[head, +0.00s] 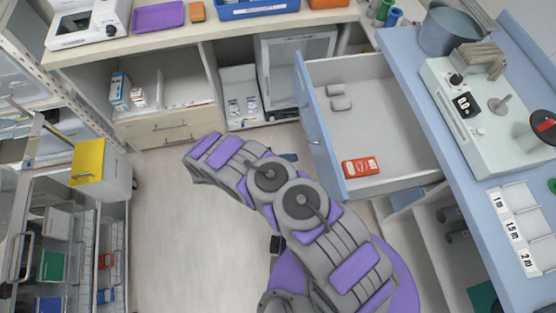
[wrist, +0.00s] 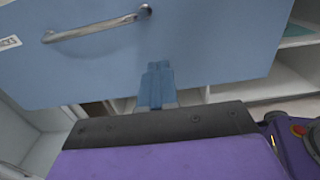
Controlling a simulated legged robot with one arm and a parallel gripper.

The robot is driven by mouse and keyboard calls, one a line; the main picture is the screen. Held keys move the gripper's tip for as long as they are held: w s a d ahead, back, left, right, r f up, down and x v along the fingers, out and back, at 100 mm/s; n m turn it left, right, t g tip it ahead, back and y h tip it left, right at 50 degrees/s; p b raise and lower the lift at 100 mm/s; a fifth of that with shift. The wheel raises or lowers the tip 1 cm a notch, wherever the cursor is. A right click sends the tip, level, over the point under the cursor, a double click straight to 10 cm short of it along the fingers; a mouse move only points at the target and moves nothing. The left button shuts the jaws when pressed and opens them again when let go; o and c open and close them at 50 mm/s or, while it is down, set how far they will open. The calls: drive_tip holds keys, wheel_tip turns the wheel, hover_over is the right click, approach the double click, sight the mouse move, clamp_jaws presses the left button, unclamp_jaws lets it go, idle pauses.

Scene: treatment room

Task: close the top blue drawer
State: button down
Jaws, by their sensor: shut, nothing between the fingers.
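The top blue drawer (head: 322,140) is pulled out from the cabinet under the blue counter on the right of the head view. It holds a red box (head: 361,167) and small grey items (head: 341,103). In the wrist view its blue front (wrist: 210,45) fills the top, with a silver bar handle (wrist: 97,25) at upper left. My gripper (wrist: 158,70) is shut and empty, its blue fingertips overlapping the lower part of the drawer front, right of the handle. I cannot tell whether they touch. In the head view my arm mostly hides the gripper, a bit of blue showing beside the drawer.
The blue counter (head: 405,75) carries a grey bucket (head: 447,30) and a pale device (head: 480,110). Open shelves lie below the drawer. A trolley with a yellow-fronted box (head: 88,161) stands at left. The floor (head: 170,230) between is clear.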

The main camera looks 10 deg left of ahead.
sight(319, 153)
drive_tip(key=b+x, duration=0.2)
drive_tip(key=x, duration=0.5)
drive_tip(key=shift+d+f, duration=0.1)
drive_tip(key=shift+d, duration=0.05)
drive_tip(key=shift+d, duration=0.1)
